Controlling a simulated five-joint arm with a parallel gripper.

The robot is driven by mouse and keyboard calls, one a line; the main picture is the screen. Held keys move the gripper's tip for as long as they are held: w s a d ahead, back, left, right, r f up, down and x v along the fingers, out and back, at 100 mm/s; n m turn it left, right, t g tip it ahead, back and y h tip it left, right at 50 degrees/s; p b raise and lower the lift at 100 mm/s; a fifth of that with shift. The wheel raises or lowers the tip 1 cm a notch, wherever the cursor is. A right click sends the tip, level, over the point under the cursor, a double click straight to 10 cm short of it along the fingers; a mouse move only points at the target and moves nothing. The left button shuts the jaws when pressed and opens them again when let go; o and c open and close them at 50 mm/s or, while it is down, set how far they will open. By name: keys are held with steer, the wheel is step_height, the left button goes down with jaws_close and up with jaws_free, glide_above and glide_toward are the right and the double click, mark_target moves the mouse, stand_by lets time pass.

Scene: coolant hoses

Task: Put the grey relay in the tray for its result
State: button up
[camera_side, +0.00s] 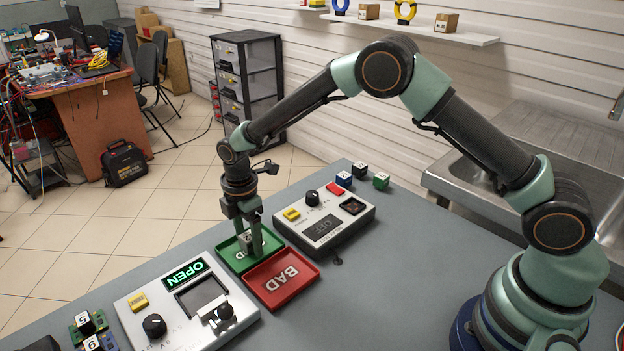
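My gripper (249,240) points down over the green tray (268,236), with its fingertips low inside the rim. A small grey block, which looks like the grey relay (245,238), sits between the fingers, mostly hidden by them. The fingers appear closed on it. The lettering in the green tray is partly covered by the gripper. The red tray (281,279), lettered BAD, lies directly beside it and is empty. The white tester (184,307) at the left shows OPEN in lit green letters.
A second tester (325,222) with a dark display stands right of the trays. Black (360,169), blue (344,179) and green (381,181) relays stand behind it. Numbered parts (88,325) lie at the left front. The right middle of the table is clear.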

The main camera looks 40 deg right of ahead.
mark_target(249, 236)
steer(key=shift+r, duration=0.1)
steer(key=s+d+r+m+t, duration=0.1)
steer(key=s+d+r+m, duration=0.15)
steer(key=r, duration=0.75)
steer(key=s+d+r+m, duration=0.1)
steer(key=d+r+m, duration=0.15)
steer(key=r, duration=0.65)
steer(key=s+d+r+m+t, duration=0.2)
steer(key=s+d+m, duration=0.3)
steer(key=s, duration=0.3)
steer(key=s+d+r+m+t, duration=0.2)
steer(key=s+d+m, duration=0.4)
steer(key=s+m, duration=0.2)
steer(key=shift+s+d+r+t, duration=0.25)
steer(key=shift+t, duration=0.05)
